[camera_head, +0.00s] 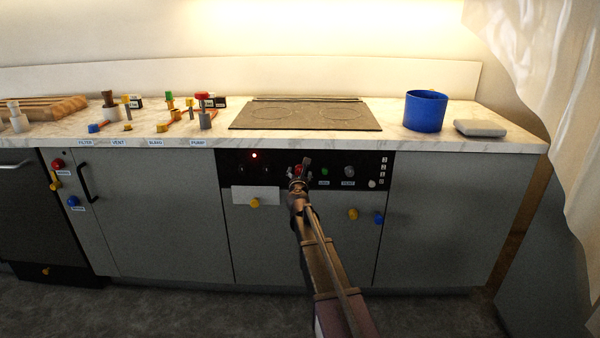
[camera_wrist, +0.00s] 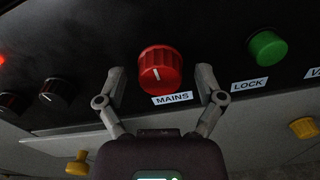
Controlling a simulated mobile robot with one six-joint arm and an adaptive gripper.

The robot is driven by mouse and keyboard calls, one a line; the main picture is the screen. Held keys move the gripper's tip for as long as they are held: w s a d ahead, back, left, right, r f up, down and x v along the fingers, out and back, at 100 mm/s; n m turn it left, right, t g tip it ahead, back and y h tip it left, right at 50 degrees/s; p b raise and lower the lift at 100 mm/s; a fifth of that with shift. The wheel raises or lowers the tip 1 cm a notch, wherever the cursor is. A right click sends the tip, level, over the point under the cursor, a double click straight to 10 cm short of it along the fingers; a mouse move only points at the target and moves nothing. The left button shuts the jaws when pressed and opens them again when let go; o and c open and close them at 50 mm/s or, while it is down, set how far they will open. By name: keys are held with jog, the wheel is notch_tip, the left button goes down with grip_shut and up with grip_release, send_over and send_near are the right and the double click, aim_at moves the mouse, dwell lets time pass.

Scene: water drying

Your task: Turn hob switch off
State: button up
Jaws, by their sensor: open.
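The control panel (camera_head: 318,182) is a black strip on the cabinet front below the dark hob (camera_head: 308,116). A red ridged knob (camera_wrist: 163,72) on it has a white pointer line and the label MAINS below. The line points roughly upright in the wrist view. My gripper (camera_wrist: 161,78) is open, one finger on each side of the red knob, with small gaps visible. In the head view my gripper (camera_head: 299,167) is at the panel and largely hides the knob. A red light (camera_head: 254,155) glows left of it.
A green LOCK knob (camera_wrist: 267,48) is close to the right. Two black knobs (camera_wrist: 56,91) are to the left. Yellow knobs (camera_head: 255,203) stick out below the panel. A blue pot (camera_head: 425,111) and several valves (camera_head: 206,117) stand on the counter.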

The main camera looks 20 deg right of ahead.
jog(key=shift+w+d, duration=0.2)
jog(key=shift+w, duration=0.3)
jog(key=c, duration=1.1)
jog(key=shift+c, duration=0.2)
